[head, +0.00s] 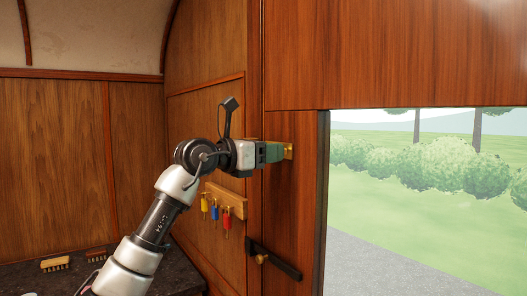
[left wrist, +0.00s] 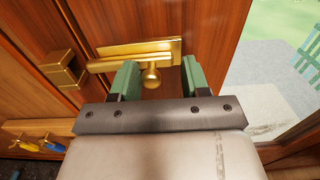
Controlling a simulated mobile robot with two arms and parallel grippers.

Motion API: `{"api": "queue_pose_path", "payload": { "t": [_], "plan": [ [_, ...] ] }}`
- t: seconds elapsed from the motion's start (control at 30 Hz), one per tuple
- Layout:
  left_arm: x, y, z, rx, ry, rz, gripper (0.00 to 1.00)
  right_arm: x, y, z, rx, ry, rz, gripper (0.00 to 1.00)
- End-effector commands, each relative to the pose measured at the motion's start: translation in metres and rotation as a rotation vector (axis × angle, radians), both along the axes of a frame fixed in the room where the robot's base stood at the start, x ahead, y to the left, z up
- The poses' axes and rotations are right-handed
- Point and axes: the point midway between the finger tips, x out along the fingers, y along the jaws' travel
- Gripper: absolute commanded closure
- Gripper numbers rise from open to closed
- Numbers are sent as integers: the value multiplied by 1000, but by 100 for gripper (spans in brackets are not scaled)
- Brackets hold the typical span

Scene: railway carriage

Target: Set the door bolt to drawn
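The brass door bolt (left wrist: 165,50) is on the wooden door, with a rod running left from its plate and a round knob (left wrist: 152,78) hanging below. In the head view, a bit of the bolt plate (head: 289,151) shows beyond my fingers. My left gripper (head: 274,152) is at the bolt, its green fingers (left wrist: 159,80) open on either side of the knob, with a clear gap on the right. My right gripper is out of view.
A black door handle (head: 273,261) sticks out below the bolt. A wooden key rack (head: 226,197) with yellow, blue and red keys hangs left of the door. Brushes (head: 55,264) lie on a dark counter at lower left. The window (head: 430,210) is at right.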

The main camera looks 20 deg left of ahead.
Motion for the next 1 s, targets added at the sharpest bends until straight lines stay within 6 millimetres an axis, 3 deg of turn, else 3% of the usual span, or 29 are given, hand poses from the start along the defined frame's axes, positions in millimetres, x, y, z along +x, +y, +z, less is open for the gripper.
{"api": "queue_pose_path", "payload": {
  "t": [0.33, 0.8, 1.0],
  "plan": [
    [-5, 7, -1, -1, -3, 4, 54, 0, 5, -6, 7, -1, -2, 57],
    [-75, 56, -1, 2, -5, 4, 54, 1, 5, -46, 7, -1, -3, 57],
    [-87, 63, 2, 1, -3, 1, 54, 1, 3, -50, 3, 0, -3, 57]
  ]
}}
